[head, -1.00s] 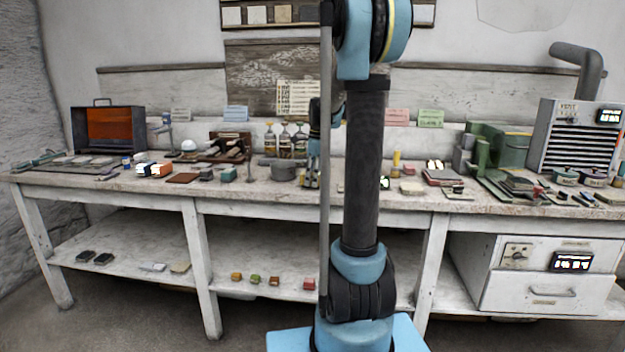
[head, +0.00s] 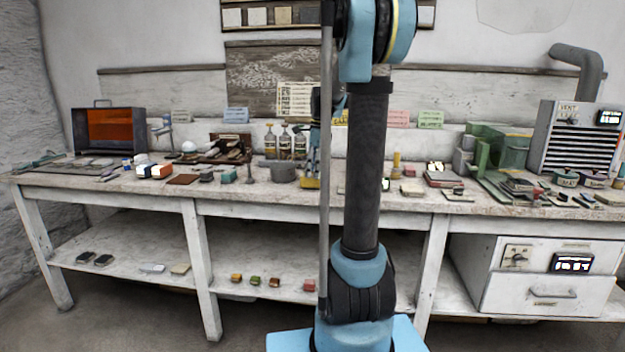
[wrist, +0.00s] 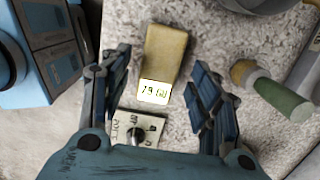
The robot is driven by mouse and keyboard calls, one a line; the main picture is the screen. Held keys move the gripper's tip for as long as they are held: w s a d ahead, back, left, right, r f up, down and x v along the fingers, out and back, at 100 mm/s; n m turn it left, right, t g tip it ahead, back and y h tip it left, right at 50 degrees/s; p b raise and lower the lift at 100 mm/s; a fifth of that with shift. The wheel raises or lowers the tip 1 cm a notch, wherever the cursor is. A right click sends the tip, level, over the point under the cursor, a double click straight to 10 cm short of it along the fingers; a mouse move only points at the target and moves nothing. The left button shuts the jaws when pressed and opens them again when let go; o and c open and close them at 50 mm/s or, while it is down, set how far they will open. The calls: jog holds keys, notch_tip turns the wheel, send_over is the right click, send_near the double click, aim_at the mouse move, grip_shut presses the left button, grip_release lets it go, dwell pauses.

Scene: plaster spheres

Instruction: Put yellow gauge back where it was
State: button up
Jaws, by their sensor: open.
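The yellow gauge (wrist: 165,50) is a flat gold-yellow block with a lit display reading about 19.60. It lies on the speckled bench top in the wrist view, between my open fingers. My gripper (wrist: 158,75) is open, with a gap on each side of the gauge and nothing held. In the head view, my gripper (head: 313,160) is partly hidden behind my arm, just above a small yellow patch (head: 310,183) that appears to be the gauge. A cream panel with a black knob (wrist: 138,130) sits just below the display in the wrist view.
A green-and-tan handled tool (wrist: 270,90) lies right of my gripper in the wrist view. A grey pot (head: 283,172) stands left of my gripper on the crowded bench (head: 250,187). Bottles (head: 285,145) stand behind. The lower shelf holds several small blocks.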

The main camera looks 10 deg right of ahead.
notch_tip(320, 180, up, 8)
jog(key=s+f+n, duration=0.3)
jog(key=s+n, duration=0.3)
jog(key=s, duration=0.5)
jog(key=s+f+n+t+h, duration=0.1)
jog(key=s+f+n, duration=1.4)
jog(key=s+f, duration=0.5)
jog(key=s, duration=0.3)
jog(key=shift+s+a+f+n+t, duration=0.25)
jog(key=shift+s+n+t, duration=0.15)
